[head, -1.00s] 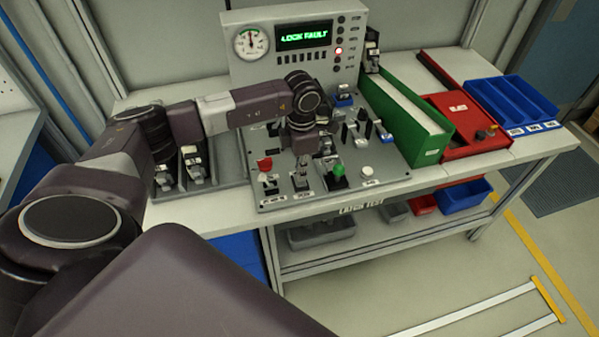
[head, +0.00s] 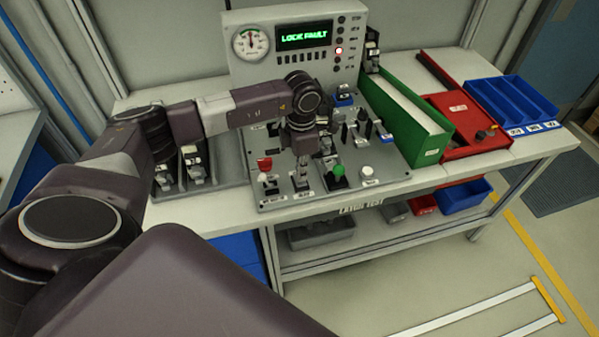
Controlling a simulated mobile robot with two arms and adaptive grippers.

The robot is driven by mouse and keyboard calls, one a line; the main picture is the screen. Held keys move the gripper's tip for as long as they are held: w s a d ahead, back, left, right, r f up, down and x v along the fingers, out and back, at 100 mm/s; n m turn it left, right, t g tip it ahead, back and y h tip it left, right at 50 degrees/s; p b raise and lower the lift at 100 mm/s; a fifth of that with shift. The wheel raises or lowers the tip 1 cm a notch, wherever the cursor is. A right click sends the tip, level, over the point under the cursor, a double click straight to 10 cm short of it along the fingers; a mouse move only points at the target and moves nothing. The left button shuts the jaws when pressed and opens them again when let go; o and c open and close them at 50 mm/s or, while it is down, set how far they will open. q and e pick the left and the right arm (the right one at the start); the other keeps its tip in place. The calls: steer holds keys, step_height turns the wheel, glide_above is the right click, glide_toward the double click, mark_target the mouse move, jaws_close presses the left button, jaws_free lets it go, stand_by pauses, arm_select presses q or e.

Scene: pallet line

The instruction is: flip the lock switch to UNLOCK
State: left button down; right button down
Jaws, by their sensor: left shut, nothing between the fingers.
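The grey control panel (head: 282,203) lies on the workbench, covered with switches and buttons. A small lever switch (head: 299,183) stands at its front edge, between a red-topped switch (head: 265,166) and a green-topped one (head: 338,171). The label text is too small to read, so I cannot tell which is the lock switch. My left gripper (head: 302,165) is shut and empty. It points down at the small lever switch, and its fingertips overlap the top of it; I cannot tell if they touch. My right gripper is out of view.
A display (head: 304,35) behind the panel reads LOCK FAULT, with a red lamp lit beside it. A green bin (head: 431,152), a red tray (head: 480,146) and a blue tray (head: 518,122) stand to the right. A white button (head: 366,170) sits at the panel's front right.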

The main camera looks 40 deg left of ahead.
mark_target(302, 183)
arm_select(q)
steer(key=shift+f+b, duration=0.95)
steer(key=shift+f, duration=0.2)
stand_by(0.8)
steer(key=shift+r, duration=0.1)
steer(key=shift+r+p, duration=2.1)
steer(key=shift+r, duration=1.4)
steer(key=shift+d+f, duration=0.1)
